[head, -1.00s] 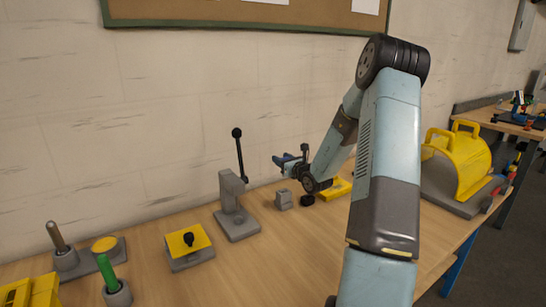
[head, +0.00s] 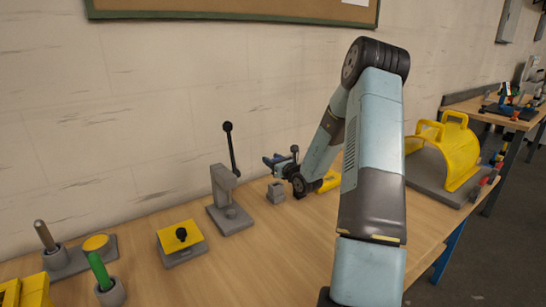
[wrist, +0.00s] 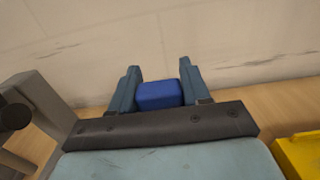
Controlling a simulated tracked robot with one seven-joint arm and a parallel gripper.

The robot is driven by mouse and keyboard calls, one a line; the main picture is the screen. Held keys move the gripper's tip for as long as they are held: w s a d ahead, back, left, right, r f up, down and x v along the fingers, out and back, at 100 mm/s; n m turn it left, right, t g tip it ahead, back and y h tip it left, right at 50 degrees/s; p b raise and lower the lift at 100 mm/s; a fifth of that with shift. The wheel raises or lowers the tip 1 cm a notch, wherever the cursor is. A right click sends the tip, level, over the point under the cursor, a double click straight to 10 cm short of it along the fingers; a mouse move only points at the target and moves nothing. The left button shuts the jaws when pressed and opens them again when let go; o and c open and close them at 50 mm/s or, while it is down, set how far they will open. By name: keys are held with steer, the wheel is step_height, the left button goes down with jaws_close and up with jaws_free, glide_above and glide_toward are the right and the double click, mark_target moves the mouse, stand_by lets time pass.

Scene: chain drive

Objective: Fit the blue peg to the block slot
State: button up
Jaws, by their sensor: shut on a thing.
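The blue peg (wrist: 158,95) sits between the two fingers of my gripper (wrist: 160,78) in the wrist view. My gripper is shut on it. In the head view my gripper (head: 273,160) is small and points left, just above a small grey block (head: 276,193) on the bench. The gap between the gripper and the block looks small, and I cannot tell its exact size. The block's slot is too small to make out. The block does not show in the wrist view.
A grey lever press (head: 228,212) stands left of the block. Further left are a yellow-topped box (head: 181,238) with a black knob and a green peg in a holder (head: 101,270). A yellow part (head: 328,181) lies behind my arm. A yellow guard (head: 446,150) stands right.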

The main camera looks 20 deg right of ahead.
mark_target(274, 183)
steer(key=shift+f, duration=1.05)
steer(key=shift+s+d+f, duration=0.1)
steer(key=shift+d+f, duration=0.05)
steer(key=shift+f, duration=2.3)
stand_by(1.4)
steer(key=o, duration=1.1)
steer(key=shift+o, duration=0.2)
steer(key=shift+s, duration=0.1)
steer(key=s+d, duration=0.2)
steer(key=s, duration=1.1)
steer(key=shift+s+d, duration=0.15)
steer(key=shift+d, duration=0.1)
steer(key=shift+f, duration=0.1)
